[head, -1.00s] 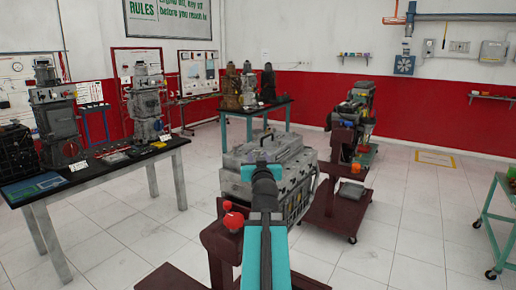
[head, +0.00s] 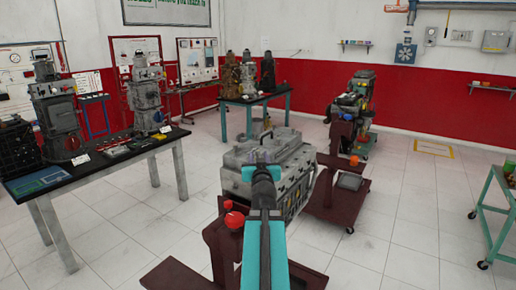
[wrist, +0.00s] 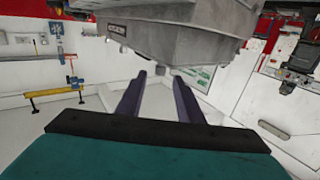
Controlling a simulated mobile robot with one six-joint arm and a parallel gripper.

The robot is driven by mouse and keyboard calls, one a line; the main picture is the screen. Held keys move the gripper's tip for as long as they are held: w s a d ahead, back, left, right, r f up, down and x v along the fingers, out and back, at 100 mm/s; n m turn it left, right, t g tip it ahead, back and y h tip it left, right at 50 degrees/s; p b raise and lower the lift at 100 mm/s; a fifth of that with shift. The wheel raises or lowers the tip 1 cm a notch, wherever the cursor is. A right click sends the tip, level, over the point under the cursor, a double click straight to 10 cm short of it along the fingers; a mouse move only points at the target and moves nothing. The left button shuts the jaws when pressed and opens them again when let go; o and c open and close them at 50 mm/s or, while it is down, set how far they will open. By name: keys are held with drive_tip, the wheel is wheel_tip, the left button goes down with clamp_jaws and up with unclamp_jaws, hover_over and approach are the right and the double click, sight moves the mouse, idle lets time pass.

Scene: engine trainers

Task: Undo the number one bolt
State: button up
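A grey engine block (head: 262,152) stands on a dark red stand (head: 215,245) in the middle of the head view. My gripper (wrist: 159,80) is open and empty in the wrist view, its two dark fingers apart. The engine's grey underside or edge (wrist: 180,30) fills the top of the wrist view, just beyond the fingertips. A small dark protrusion (wrist: 122,47) shows on its lower edge; I cannot tell if it is a bolt. I cannot make out the number one bolt. In the head view my arm covers part of the engine's front, and the fingers are not clear there.
A black-topped table (head: 120,155) with engine models stands at the left. A teal-legged table (head: 255,98) with more models is behind. Another engine on a dark red stand (head: 345,205) is at the right, and a green cart (head: 497,205) at the far right. Tiled floor lies open between them.

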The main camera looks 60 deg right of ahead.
sight(258, 152)
drive_tip(key=shift+p+x, duration=0.5)
drive_tip(key=shift+x, duration=2.25)
clamp_jaws()
